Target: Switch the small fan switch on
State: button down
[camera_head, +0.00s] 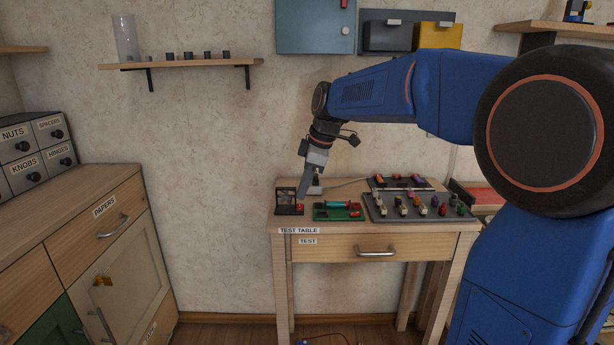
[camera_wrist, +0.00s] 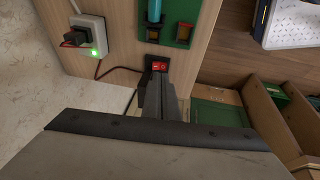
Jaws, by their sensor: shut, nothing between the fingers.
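The small fan (camera_head: 286,199) stands in a dark frame at the left end of the test table. A small red rocker switch (camera_head: 300,206) is at its right foot. In the wrist view the red switch (camera_wrist: 160,67) sits in a black housing with white marks. My gripper (camera_head: 302,196) points down just above the switch, and its fingers are closed together and empty. In the wrist view the fingertips (camera_wrist: 158,76) are right at the lower edge of the switch. I cannot tell if they touch it. The fan itself is not clear in the wrist view.
A green board (camera_head: 338,211) with a cyan-handled part lies just right of the fan. A grey tray (camera_head: 375,213) with several coloured parts is further right. A white socket (camera_wrist: 88,38) with a black plug and green light shows in the wrist view. Dark cables run nearby.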

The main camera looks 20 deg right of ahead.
aim_at(300, 208)
jog(key=shift+w+d+f, duration=0.1)
jog(key=shift+w+f, duration=0.2)
jog(key=shift+f, duration=0.35)
jog(key=shift+w+d+f, duration=0.1)
jog(key=shift+w+f, duration=0.2)
jog(key=shift+f, duration=0.35)
